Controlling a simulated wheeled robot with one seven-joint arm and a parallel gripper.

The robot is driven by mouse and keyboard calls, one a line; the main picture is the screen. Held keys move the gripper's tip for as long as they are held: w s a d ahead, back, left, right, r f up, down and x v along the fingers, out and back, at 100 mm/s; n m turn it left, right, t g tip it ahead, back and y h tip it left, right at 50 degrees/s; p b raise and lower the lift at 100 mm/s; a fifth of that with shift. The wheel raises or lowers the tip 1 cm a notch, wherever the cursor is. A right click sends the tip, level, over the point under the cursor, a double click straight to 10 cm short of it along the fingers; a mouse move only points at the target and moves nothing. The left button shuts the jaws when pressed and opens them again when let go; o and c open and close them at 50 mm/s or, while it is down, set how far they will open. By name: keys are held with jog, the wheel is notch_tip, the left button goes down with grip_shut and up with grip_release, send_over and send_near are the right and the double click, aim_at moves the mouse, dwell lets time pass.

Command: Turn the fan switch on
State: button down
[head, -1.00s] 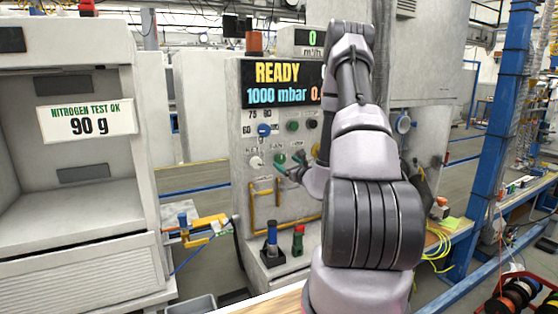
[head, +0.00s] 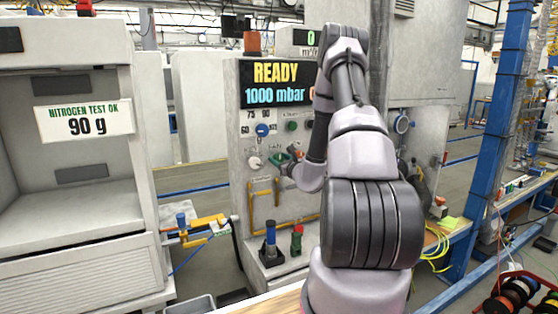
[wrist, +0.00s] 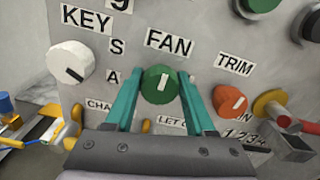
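The fan switch (wrist: 159,84) is a round green knob with a white pointer mark that stands nearly upright, under the FAN label (wrist: 168,43) on the grey panel. My gripper (wrist: 160,82) has its two teal fingers at the panel, one on each side of this knob. Their tips are at or very close to its edges; I cannot tell whether they press on it. In the head view my gripper (head: 291,157) is at the panel front, small and partly hidden by my arm.
The white KEY knob (wrist: 71,62) is to the left and the orange TRIM knob (wrist: 230,101) is close on the right. Yellow handles (head: 263,192) and a blue-topped post (head: 270,240) are below in the head view.

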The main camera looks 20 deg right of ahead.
jog(key=shift+m, duration=0.4)
jog(key=m, duration=0.8)
jog(key=shift+d+f, duration=0.1)
jog(key=shift+d, duration=0.05)
jog(key=m, duration=0.5)
jog(key=shift+f, duration=0.1)
jog(key=shift+m, duration=2)
jog(key=shift+f, duration=0.1)
jog(key=shift+c, duration=1.3)
grip_release()
